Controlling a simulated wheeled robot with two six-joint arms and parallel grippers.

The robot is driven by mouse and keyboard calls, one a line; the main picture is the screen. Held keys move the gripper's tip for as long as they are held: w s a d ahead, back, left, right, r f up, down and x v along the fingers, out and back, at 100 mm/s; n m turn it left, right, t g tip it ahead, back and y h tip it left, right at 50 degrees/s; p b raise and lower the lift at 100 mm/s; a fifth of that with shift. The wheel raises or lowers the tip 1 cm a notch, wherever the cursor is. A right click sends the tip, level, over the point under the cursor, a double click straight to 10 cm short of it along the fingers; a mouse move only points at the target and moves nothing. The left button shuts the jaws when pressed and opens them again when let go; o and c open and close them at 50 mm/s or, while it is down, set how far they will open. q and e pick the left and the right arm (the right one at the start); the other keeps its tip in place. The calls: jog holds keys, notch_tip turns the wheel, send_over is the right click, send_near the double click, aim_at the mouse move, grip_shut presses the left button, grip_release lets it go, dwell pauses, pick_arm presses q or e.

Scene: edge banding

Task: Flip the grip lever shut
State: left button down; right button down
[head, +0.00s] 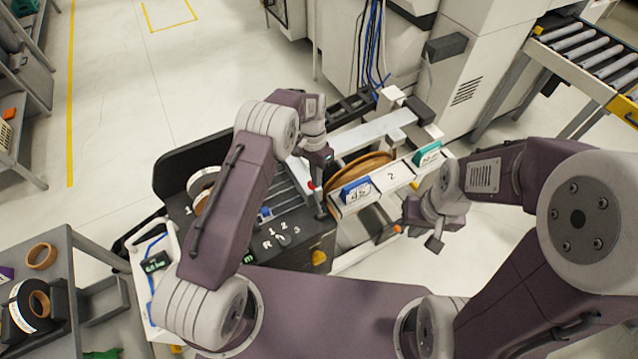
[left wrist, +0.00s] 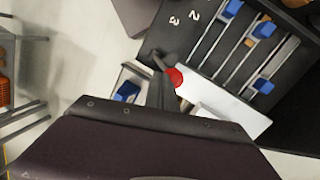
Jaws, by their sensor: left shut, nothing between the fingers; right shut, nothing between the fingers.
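The grip lever's red knob (head: 311,186) shows on the machine in front of me, right beside my left gripper. In the left wrist view the red knob (left wrist: 174,77) sits at the end of a pale flat bar (left wrist: 235,108). My left gripper (head: 321,212) is shut and empty, pointing down next to the knob. In the left wrist view its dark fingers (left wrist: 159,62) lie just left of the knob; I cannot tell whether they touch it. My right gripper (head: 434,243) is shut and empty, right of the machine and apart from the lever.
A black panel (head: 284,238) with numbered markings and slots with blue sliders lies near the knob. A brown coil (head: 362,168) and blue and green tags (head: 357,191) are to its right. A grey shelf cart (head: 62,245) stands at the left. Floor is free at the upper left.

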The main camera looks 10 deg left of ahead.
pick_arm(q)
jog(key=shift+w+a+f, duration=0.15)
jog(key=shift+w+f, duration=0.05)
jog(key=shift+w+a+r+b, duration=0.1)
jog(key=shift+w+b, duration=0.05)
jog(key=shift+b, duration=0.2)
pick_arm(e)
jog(key=shift+s+d+f, duration=0.15)
jog(key=shift+s+f, duration=0.1)
jog(key=shift+f, duration=0.3)
